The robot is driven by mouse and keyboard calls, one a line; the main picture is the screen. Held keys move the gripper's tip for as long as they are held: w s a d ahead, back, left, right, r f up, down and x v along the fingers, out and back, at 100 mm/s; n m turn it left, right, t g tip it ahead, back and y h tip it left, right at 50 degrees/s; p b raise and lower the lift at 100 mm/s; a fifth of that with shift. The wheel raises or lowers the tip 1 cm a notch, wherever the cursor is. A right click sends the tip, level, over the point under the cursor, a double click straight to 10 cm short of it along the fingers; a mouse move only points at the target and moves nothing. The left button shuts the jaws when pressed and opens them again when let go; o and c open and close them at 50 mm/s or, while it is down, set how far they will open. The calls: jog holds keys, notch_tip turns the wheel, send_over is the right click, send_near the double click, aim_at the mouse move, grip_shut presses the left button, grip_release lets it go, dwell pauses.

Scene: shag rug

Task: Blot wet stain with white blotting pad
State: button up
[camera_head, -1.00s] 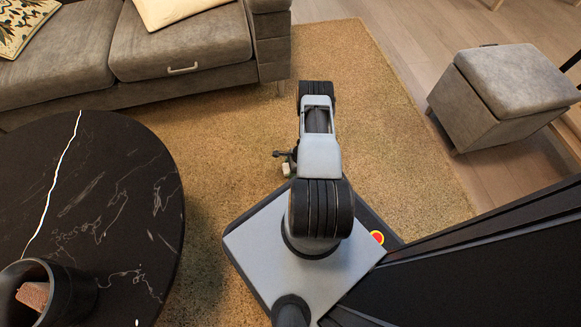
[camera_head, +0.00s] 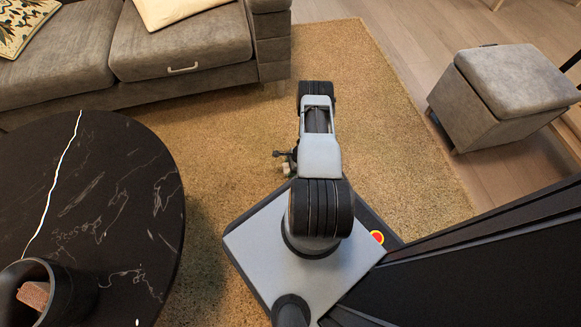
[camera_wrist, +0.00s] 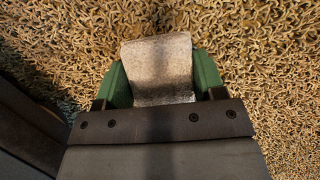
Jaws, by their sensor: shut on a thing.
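My gripper (camera_wrist: 160,76) shows in the wrist view with a green finger on each side of the blotting pad (camera_wrist: 158,62). It is shut on the pad, which looks off-white and partly shaded. Shag rug fills the view beyond the pad; I cannot tell whether the pad touches it. In the head view a small pale bit of the pad (camera_head: 288,168) shows left of my arm, over the rug; my arm hides most of my gripper there. I cannot make out a wet stain in either view.
The tan shag rug (camera_head: 370,110) spreads around my base, with open room to the right of my arm. A round black marble table (camera_head: 110,215) stands at left, holding a dark pot (camera_head: 75,290). A grey sofa (camera_head: 185,50) is behind; a grey ottoman (camera_head: 505,85) is at right.

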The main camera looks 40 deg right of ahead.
jog(key=shift+r+p, duration=2.6)
jog(key=shift+r, duration=0.85)
